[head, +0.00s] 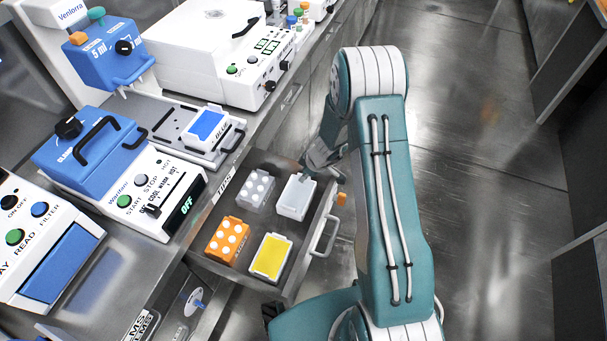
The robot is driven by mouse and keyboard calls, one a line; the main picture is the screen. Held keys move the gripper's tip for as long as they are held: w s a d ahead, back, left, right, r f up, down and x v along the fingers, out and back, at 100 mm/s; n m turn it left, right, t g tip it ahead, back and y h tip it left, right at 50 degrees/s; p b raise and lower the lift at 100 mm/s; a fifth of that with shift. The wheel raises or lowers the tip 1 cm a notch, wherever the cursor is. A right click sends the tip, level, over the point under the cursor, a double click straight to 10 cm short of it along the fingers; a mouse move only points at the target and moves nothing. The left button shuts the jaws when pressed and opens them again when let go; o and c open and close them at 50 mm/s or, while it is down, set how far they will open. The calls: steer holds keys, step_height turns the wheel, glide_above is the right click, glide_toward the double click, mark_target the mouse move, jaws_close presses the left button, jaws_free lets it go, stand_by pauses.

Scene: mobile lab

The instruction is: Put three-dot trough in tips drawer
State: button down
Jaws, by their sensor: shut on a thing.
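The open tips drawer (309,250), with a "TIPS" label at its left edge, juts out below the bench. A white, pale-topped trough (296,199) is at the drawer's far right corner, inside its outline. No dots can be made out on its visible faces. My gripper (306,178) reaches down at the trough's far edge and is shut on it. The fingertips are small and partly hidden by the wrist. I cannot tell whether the trough rests on the drawer floor.
The drawer also holds a grey dotted box (256,188), an orange dotted box (227,241) and a yellow-filled trough (271,257). An orange piece (341,199) is by the drawer handle (325,236). Instruments crowd the bench at left. The floor at right is clear.

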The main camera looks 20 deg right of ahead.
steer(key=shift+f, duration=0.15)
steer(key=c, duration=0.8)
jaws_free()
steer(key=shift+a, duration=0.15)
steer(key=s+d+r+m, duration=0.1)
steer(key=s+r, duration=0.2)
steer(key=r, duration=0.8)
steer(key=s+d+r+m, duration=0.1)
steer(key=s+r, duration=0.2)
steer(key=r, duration=0.9)
steer(key=s+r+m+t+h, duration=0.1)
steer(key=s+r+m, duration=0.2)
steer(key=s+r, duration=0.2)
steer(key=s+a+r+m+t+h, duration=0.1)
steer(key=s+r+m, duration=0.2)
steer(key=s+r, duration=0.3)
steer(key=s+a+r+m+t+h, duration=0.1)
steer(key=s+r+m, duration=0.1)
steer(key=s+r, duration=0.4)
steer(key=shift+s+m+h, duration=0.4)
steer(key=shift+s, duration=1.95)
